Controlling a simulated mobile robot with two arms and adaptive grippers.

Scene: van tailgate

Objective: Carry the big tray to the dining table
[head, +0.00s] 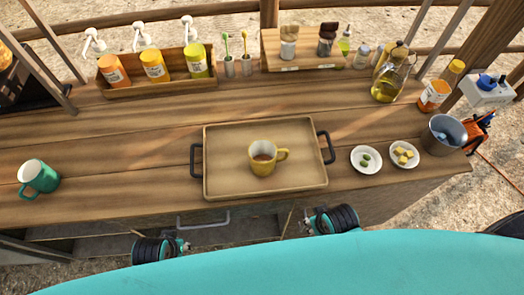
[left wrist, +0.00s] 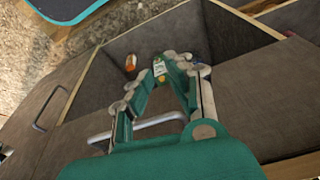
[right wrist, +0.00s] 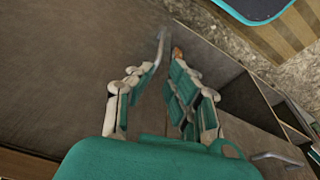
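The big tray (head: 225,180) is a light wooden rectangle with a raised rim. It lies flat on the wooden counter, with a dark handle (head: 196,160) on its left side and another (head: 326,147) on its right. A yellow mug (head: 263,158) holding a brown drink stands on it. My left gripper (head: 185,246) and right gripper (head: 308,225) are below the counter's front edge, apart from the tray. In the right wrist view my right gripper (right wrist: 166,65) appears open and empty. I cannot identify a dining table.
A green mug (head: 38,177) stands at the counter's left. Two small dishes (head: 366,160) (head: 404,154) and a metal bucket (head: 441,135) stand right of the tray. A pump-bottle rack (head: 160,87), a spice rack (head: 300,50) and an oil jug (head: 390,83) line the back.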

